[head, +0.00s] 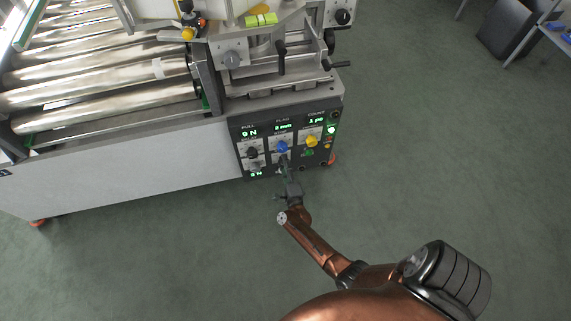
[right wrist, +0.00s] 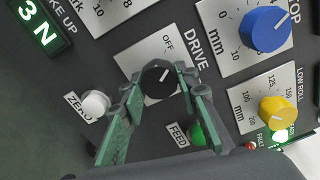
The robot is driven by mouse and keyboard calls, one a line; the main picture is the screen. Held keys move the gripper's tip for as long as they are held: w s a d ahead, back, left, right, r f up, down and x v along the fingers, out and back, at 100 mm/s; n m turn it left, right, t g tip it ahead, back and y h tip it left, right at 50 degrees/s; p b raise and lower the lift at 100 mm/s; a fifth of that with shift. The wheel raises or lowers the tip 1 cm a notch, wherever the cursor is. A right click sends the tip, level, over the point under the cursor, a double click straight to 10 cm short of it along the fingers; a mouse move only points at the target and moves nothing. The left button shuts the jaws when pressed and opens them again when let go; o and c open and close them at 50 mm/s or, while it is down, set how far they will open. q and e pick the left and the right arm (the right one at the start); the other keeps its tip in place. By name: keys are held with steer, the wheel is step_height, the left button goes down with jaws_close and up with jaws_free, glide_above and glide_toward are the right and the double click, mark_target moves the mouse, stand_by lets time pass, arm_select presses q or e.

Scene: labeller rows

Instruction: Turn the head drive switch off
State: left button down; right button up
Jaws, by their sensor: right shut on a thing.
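The head drive switch (right wrist: 157,80) is a small round black knob with a white pointer line, on a white plate marked DRIVE, with OFF printed above it in the right wrist view. Its pointer slants toward the upper right of that view, and I cannot tell its exact setting. My right gripper (right wrist: 154,84) has its two green-sided fingers on either side of the knob, shut on it. In the head view my right gripper (head: 284,166) reaches the lower middle of the control panel (head: 238,132) and hides the switch. My left gripper is not in view.
A blue knob (right wrist: 265,29), a yellow knob (right wrist: 277,110), a white ZERO button (right wrist: 95,103) and a green FEED button (right wrist: 197,134) surround the switch. A roller conveyor (head: 105,95) stands left of the panel.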

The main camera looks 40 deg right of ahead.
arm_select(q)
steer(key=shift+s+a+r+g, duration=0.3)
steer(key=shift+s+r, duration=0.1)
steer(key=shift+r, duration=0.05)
arm_select(e)
steer(key=shift+n, duration=1.2)
arm_select(q)
steer(key=shift+p, duration=0.3)
arm_select(e)
steer(key=o, duration=1.1)
steer(key=shift+o, duration=0.4)
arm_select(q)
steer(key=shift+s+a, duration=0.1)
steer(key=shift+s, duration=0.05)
arm_select(e)
steer(key=v, duration=0.7)
steer(key=shift+s, duration=0.25)
steer(key=shift+a, duration=0.15)
